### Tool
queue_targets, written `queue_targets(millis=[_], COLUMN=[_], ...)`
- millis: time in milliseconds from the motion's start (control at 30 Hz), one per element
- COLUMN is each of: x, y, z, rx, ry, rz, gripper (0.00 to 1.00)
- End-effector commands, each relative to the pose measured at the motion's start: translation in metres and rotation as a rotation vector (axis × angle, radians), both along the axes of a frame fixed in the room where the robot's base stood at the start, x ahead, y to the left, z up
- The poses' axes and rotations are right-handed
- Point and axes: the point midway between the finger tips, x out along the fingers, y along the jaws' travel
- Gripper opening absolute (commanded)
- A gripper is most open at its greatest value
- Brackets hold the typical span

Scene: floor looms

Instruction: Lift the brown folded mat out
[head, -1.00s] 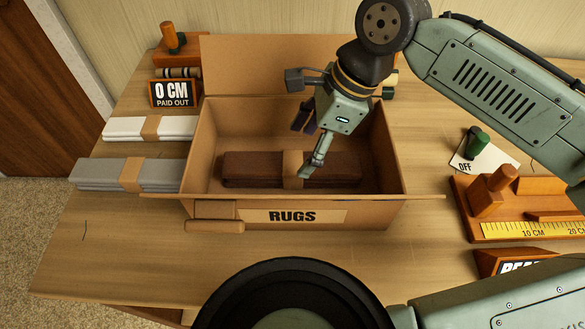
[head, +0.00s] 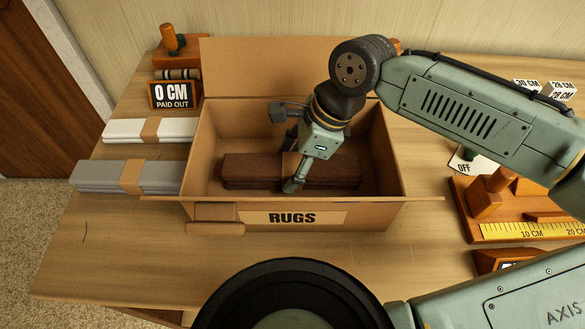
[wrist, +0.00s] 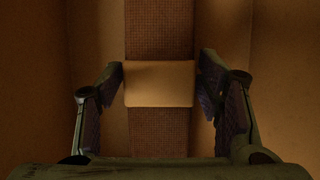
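The brown folded mat (head: 335,170) lies flat on the floor of an open cardboard box labelled RUGS (head: 400,215). A tan paper band (wrist: 160,83) wraps its middle; the mat also shows in the wrist view (wrist: 160,30). My gripper (head: 291,165) is down inside the box over the banded middle. In the wrist view my gripper (wrist: 161,100) is open, one finger on each side of the band, with a gap between each finger and the mat. In the head view the near finger hides part of the band.
The box's back flap (head: 290,65) stands up behind it. A grey folded mat (head: 105,177) and a white one (head: 125,131) lie left of the box. A 0 CM sign (head: 174,95) stands behind them. A wooden ruler stand (head: 530,215) is at right.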

Motion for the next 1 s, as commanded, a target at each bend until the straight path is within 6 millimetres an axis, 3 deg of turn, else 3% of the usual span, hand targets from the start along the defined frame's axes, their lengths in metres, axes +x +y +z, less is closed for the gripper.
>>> queue_targets(millis=[733,1000], x=[0.0003,0.0006], y=[-0.0001,-0.0001], z=[0.0002,0.0028], rx=[0.0,0.001], ry=[-0.001,-0.002], rz=[0.0,-0.001], gripper=[0.08,0.07])
